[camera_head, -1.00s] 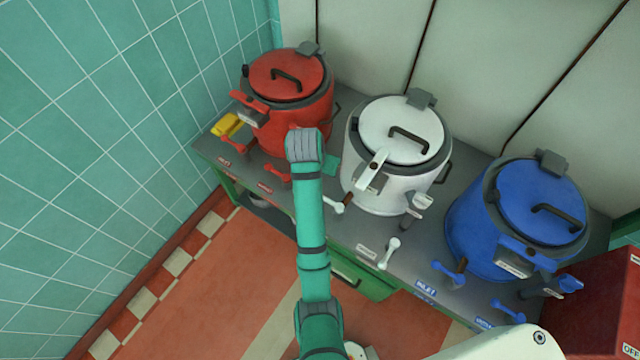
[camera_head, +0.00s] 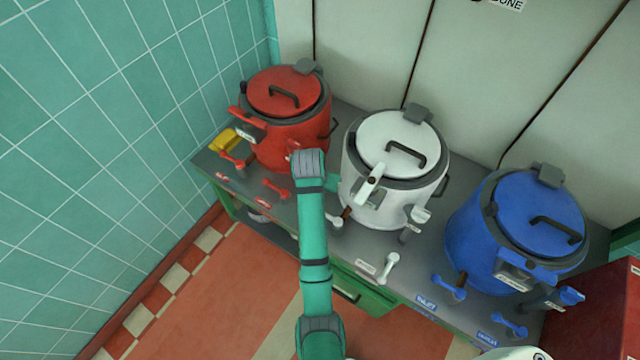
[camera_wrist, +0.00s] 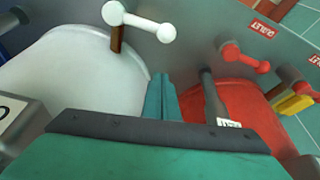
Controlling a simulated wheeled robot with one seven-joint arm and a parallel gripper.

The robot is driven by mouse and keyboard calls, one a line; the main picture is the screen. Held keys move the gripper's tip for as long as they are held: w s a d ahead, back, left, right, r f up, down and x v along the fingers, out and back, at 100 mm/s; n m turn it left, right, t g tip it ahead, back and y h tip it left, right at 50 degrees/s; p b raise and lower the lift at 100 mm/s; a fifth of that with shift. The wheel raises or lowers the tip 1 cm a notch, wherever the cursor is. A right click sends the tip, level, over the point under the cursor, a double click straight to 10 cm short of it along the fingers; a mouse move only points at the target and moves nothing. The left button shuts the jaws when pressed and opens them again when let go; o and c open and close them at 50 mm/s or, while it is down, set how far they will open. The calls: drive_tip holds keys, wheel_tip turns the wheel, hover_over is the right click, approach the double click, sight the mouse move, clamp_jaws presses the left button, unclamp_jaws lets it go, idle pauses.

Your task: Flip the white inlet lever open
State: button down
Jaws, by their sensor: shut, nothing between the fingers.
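The white kettle (camera_head: 385,195) stands in the middle of the counter. A white lever (camera_head: 337,217) sits at its front left beside a brown stub; no label shows by it. In the wrist view this white lever (camera_wrist: 140,22) is above my fingers and apart from them. A second white lever (camera_head: 388,268) stands further right beside a white label, too small to read. My gripper (camera_head: 332,183) is mostly hidden behind my arm, between the red and white kettles. In the wrist view its teal fingers (camera_wrist: 162,97) are shut and empty.
The red kettle (camera_head: 290,120) stands close on the left, with red levers (camera_head: 276,188) before it. The blue kettle (camera_head: 520,225) is on the right. A yellow object (camera_head: 223,138) lies at the counter's left end. A red box (camera_head: 600,310) stands at the lower right.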

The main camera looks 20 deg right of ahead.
drive_tip(key=f, duration=0.1)
drive_tip(key=s+a+f, duration=0.2)
drive_tip(key=f, duration=0.1)
idle(0.4)
